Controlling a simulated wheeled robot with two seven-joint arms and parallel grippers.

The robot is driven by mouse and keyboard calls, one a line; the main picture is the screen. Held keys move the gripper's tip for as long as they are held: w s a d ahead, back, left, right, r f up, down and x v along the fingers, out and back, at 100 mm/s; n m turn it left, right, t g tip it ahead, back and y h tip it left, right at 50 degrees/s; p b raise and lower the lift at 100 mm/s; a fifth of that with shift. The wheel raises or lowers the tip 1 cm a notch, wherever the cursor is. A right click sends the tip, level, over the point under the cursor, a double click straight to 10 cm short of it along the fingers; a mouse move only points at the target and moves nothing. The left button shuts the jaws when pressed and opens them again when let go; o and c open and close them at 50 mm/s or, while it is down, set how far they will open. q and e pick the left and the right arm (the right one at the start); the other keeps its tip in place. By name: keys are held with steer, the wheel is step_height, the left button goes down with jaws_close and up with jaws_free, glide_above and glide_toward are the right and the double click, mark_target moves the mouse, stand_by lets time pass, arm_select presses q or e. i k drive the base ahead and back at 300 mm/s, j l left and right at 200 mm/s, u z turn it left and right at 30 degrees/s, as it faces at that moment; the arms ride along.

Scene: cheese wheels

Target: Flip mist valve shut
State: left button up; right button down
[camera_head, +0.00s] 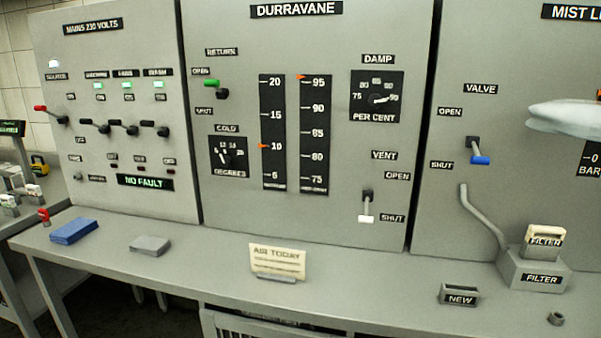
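The mist valve is a small lever on the right panel, under the VALVE label (481,89). Its blue handle (480,160) hangs below a dark pivot (472,142). The handle is level with the SHUT label (441,165) and well below the OPEN label (450,112). A pale, rounded shape comes in from the right edge, right of and above the lever, apart from it in the picture. My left gripper is not in view.
A grey filter box (536,270) and curved pipe (482,216) stand below the valve. The vent lever's white handle (366,218) points to SHUT; the return lever's green handle (211,83) is at OPEN. A card (277,260) stands on the bench (365,285).

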mark_target(477, 154)
steer(key=k+z, duration=0.1)
steer(key=z, duration=0.6)
